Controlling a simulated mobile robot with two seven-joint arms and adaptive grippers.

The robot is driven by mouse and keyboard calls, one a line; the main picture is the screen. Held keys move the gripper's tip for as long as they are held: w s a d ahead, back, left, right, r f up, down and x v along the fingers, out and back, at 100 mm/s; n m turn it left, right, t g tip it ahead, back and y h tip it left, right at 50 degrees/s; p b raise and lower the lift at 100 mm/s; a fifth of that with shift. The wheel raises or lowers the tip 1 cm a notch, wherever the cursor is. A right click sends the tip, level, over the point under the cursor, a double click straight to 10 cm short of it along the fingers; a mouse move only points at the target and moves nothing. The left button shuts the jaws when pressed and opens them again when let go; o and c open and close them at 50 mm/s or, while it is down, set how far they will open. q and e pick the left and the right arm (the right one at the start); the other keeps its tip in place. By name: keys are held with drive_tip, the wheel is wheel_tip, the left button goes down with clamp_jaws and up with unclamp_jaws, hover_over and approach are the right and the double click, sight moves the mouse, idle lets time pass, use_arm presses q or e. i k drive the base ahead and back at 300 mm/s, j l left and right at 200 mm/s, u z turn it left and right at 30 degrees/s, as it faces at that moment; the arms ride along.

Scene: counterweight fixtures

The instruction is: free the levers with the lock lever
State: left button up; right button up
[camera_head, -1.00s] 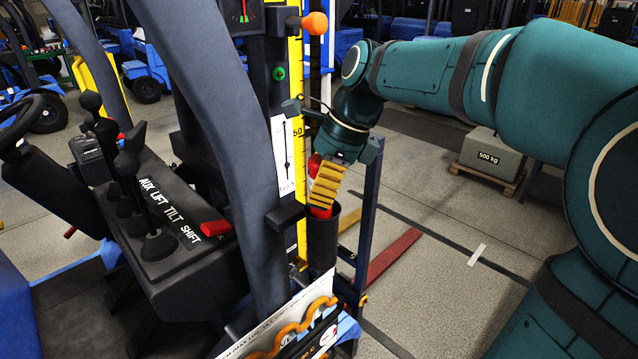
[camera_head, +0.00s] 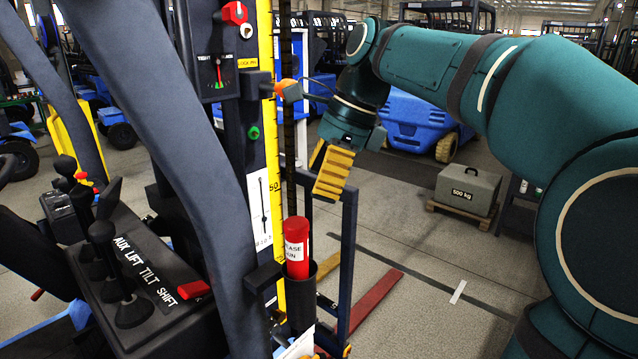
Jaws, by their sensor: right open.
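Several black levers (camera_head: 101,235) stand on the console (camera_head: 180,318) at the left, marked AUX, LIFT, TILT and SHIFT. A short red handle (camera_head: 193,289), perhaps the lock lever, lies low at the console's right end, beside the SHIFT label. My right gripper (camera_head: 332,172), with yellow ribbed fingers, hangs open and empty right of the mast, well away from the levers. It is above and right of a red labelled cylinder (camera_head: 297,247) standing in a black holder. My left gripper is not in view.
A dark pillar (camera_head: 200,150) stands between console and right gripper. The mast carries a gauge (camera_head: 217,75), a red knob (camera_head: 234,13), a green knob (camera_head: 254,132) and an orange knob (camera_head: 287,90). A 500 kg weight (camera_head: 467,190) sits behind on a pallet. Floor at right is open.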

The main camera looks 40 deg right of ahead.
sight(194, 289)
drive_tip(key=k+j, duration=0.35)
drive_tip(key=j, duration=0.2)
drive_tip(key=k+j, duration=0.35)
drive_tip(key=j, duration=0.15)
drive_tip(key=k+j, duration=0.35)
drive_tip(key=j, duration=0.2)
